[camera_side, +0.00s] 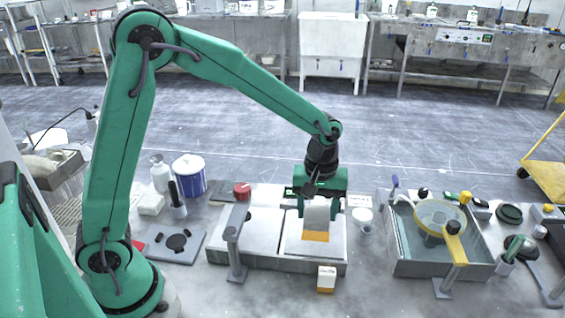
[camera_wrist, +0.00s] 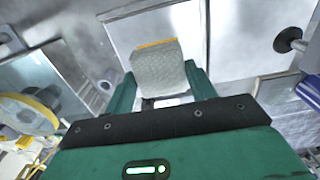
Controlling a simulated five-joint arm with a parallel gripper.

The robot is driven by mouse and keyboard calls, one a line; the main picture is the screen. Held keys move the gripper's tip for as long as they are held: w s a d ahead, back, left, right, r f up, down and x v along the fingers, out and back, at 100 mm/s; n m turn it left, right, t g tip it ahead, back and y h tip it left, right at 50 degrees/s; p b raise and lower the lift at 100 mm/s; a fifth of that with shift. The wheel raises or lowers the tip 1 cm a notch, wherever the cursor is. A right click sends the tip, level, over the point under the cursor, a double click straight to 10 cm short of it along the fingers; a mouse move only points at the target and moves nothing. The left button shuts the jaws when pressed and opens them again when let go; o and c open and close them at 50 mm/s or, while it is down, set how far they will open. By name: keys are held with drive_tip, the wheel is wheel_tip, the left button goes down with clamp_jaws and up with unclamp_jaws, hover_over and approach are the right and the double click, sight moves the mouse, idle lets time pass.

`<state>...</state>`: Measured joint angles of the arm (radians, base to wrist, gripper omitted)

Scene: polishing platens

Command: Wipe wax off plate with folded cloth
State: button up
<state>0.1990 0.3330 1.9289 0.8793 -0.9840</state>
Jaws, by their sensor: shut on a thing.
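The folded cloth (camera_side: 316,214) is a pale grey, thick pad with an orange lower edge. It also shows in the wrist view (camera_wrist: 159,68), with the orange strip along its far edge. My gripper (camera_side: 318,197) is shut on the cloth, one green finger on each side. The cloth hangs down over the right-hand metal plate (camera_side: 334,243), which also shows in the wrist view (camera_wrist: 124,36). I cannot tell whether its lower edge touches the plate. I cannot make out wax on the visible plate surface; the cloth hides part of it.
A second plate (camera_side: 247,231) lies to the left, with a grey post (camera_side: 234,250) in front. A white-and-orange block (camera_side: 326,278) stands at the front. A basin (camera_side: 408,264) with a yellow ring is to the right. A red round item (camera_side: 242,190) sits at the back.

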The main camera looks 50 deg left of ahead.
drive_tip(key=shift+s+d+r, duration=0.2)
drive_tip(key=shift+s+r, duration=0.55)
drive_tip(key=shift+r, duration=0.25)
drive_tip(key=shift+s+d+r, duration=0.15)
drive_tip(key=shift+s+r, duration=0.55)
drive_tip(key=shift+r, duration=0.25)
drive_tip(key=shift+f, duration=0.1)
